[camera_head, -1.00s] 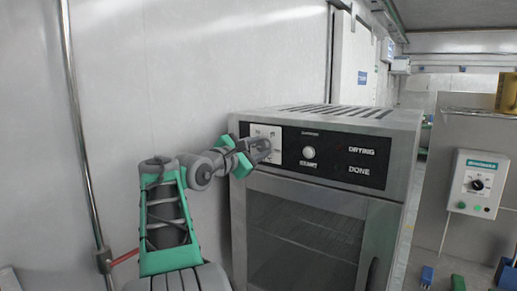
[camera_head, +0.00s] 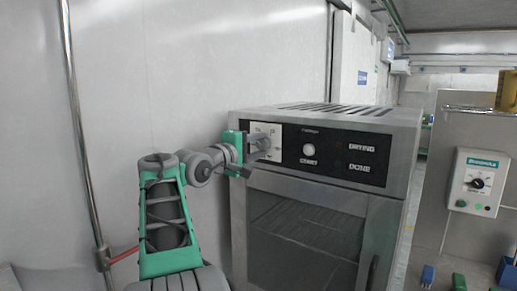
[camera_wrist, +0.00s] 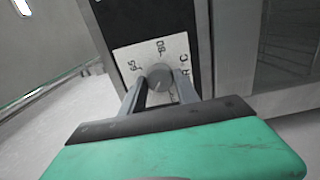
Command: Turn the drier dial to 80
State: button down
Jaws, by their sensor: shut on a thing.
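The drier (camera_head: 300,215) is a grey metal cabinet with a glass door and a black control panel. Its dial (camera_wrist: 159,74) is a grey round knob on a white plate (camera_wrist: 150,50) with the marks 65, 80 and C. My gripper (camera_wrist: 162,86) is shut on the dial, one finger on each side. In the head view my gripper (camera_head: 257,143) reaches the panel's left end from the left and hides the dial. I cannot tell exactly which mark the dial points to.
A round white start button (camera_head: 309,150) sits right of the dial plate, with the drying and done labels beyond it. A wall-mounted control box (camera_head: 478,183) with a black knob is at the far right. A vertical pipe (camera_head: 80,130) runs up the left wall.

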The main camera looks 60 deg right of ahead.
jog(key=m, duration=0.1)
jog(key=m+b, duration=0.1)
jog(key=m, duration=0.2)
jog(key=shift+f+m+b, duration=0.25)
jog(key=shift+m+b, duration=0.05)
jog(key=m+b, duration=0.1)
jog(key=m, duration=0.2)
jog(key=shift+m, duration=0.4)
jog(key=m+b, duration=0.2)
jog(key=m, duration=0.1)
jog(key=shift+m, duration=0.3)
jog(key=m+b, duration=0.2)
jog(key=m, duration=0.2)
jog(key=m+b, duration=0.2)
jog(key=m, duration=0.5)
jog(key=shift+m+b, duration=0.3)
jog(key=m+b, duration=0.1)
jog(key=m, duration=0.3)
jog(key=shift+s+m, duration=0.1)
jog(key=shift+m, duration=0.2)
jog(key=shift+r+m+b, duration=0.1)
jog(key=shift+m+b, duration=0.55)
jog(key=shift+m, duration=1.15)
